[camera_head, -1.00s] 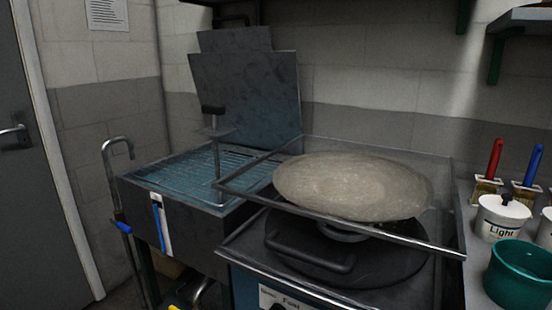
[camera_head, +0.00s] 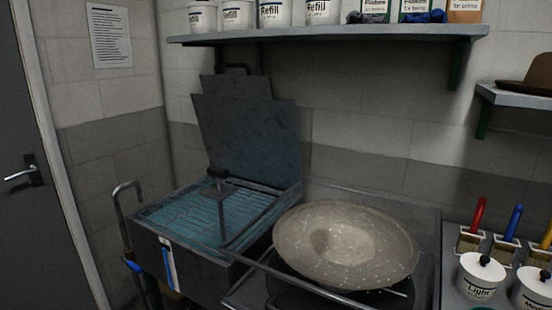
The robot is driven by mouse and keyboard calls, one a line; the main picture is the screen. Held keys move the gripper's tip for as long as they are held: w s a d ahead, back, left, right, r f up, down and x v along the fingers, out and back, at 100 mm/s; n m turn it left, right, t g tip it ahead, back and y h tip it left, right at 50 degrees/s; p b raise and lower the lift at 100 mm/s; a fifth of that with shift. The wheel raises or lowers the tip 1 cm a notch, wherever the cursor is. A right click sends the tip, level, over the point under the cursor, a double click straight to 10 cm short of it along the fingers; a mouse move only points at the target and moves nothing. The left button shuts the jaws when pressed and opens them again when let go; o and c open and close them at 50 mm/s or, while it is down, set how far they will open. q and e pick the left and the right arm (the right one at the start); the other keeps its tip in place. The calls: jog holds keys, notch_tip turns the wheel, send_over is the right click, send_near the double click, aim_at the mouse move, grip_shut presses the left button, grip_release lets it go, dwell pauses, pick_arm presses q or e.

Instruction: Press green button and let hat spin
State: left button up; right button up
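A round, wide, pale beige-grey felt hat (camera_head: 345,248) rests on the dark round stand of the machine right of centre. Its broad face is turned partly towards me, with a darker patch near the middle. A metal frame (camera_head: 310,290) runs around it. No green button shows; the machine's front is cut off by the bottom edge. Neither of my grippers is in view.
A steel unit (camera_head: 185,258) with a blue grated top and raised lid (camera_head: 245,140) stands left of the hat. Brushes (camera_head: 475,232) and a white "Light" pot (camera_head: 478,278) sit right. A shelf (camera_head: 330,38) of tubs hangs above; a brown hat (camera_head: 538,72) lies on another.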

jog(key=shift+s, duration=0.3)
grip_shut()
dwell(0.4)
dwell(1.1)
